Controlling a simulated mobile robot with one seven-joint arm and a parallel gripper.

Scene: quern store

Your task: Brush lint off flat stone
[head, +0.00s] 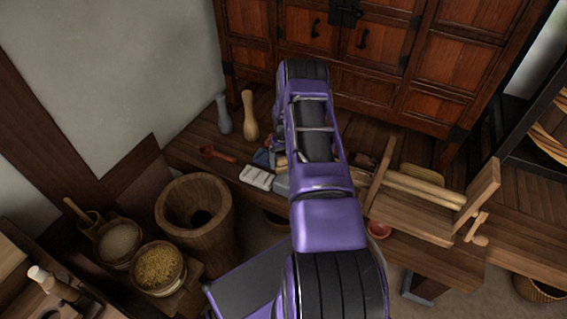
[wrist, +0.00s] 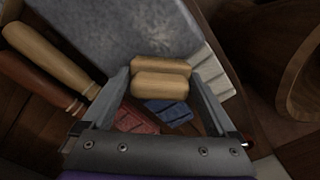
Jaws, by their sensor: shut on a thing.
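The flat stone (wrist: 90,22) is a broad grey slab at the top of the wrist view; a small grey part of it (head: 283,186) seems to show left of my arm in the head view. My gripper (wrist: 160,78) is shut on a pale wooden brush (wrist: 160,86), with a finger at each side of it. The brush is at the stone's near edge; its underside is hidden, so I cannot tell whether it touches. A paler mottled patch beyond the brush on the stone may be lint. My arm hides the gripper in the head view.
A white sectioned tray (head: 257,177) lies beside the stone. A wooden mortar (head: 197,210) stands front left, and a wooden frame (head: 425,205) stands right.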

